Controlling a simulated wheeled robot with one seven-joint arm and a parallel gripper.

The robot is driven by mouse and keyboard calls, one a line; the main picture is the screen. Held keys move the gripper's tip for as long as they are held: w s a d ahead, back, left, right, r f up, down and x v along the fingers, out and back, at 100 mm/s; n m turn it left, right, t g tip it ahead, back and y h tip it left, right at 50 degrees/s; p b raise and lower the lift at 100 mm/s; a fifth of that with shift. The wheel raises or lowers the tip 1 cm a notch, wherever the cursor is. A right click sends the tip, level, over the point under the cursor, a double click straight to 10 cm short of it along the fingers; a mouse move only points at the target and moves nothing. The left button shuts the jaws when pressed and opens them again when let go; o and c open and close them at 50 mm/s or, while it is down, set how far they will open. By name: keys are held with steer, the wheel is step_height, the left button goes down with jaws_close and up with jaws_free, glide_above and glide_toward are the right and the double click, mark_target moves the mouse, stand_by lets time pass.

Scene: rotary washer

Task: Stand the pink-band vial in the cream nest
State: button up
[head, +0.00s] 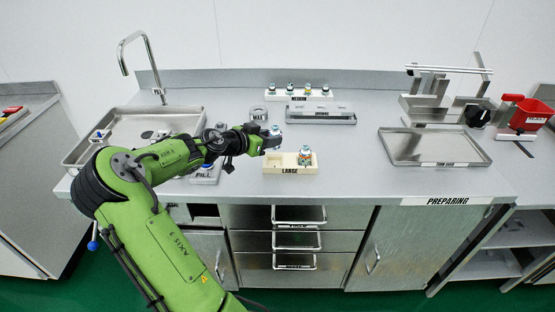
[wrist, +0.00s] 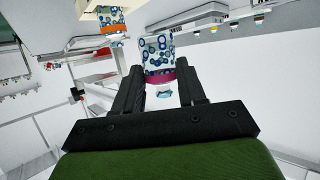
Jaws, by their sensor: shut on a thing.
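My gripper (wrist: 160,92) is shut on the pink-band vial (wrist: 158,55), which has a blue ring pattern and a magenta band. In the head view the held vial (head: 276,130) shows small at the gripper's tip, above and behind the left part of the cream nest (head: 272,168). The vial is clear of the nest. The nest carries the label LARGE, and its left part looks empty. A vial (head: 305,155) stands in its right part. In the wrist view an orange-band vial (wrist: 110,22) sits at the cream nest's edge (wrist: 88,5).
A white rack (head: 298,96) with several small vials stands at the back, with a grey metal rack (head: 320,117) before it. A round grey part (head: 259,112) is beside them. A sink (head: 120,120) lies left and a metal tray (head: 435,150) right.

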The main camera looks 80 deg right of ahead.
step_height(320, 180, down, 7)
steer(key=shift+f+b, duration=0.1)
steer(key=shift+b, duration=0.55)
steer(key=o, duration=1.1)
steer(key=shift+c, duration=0.2)
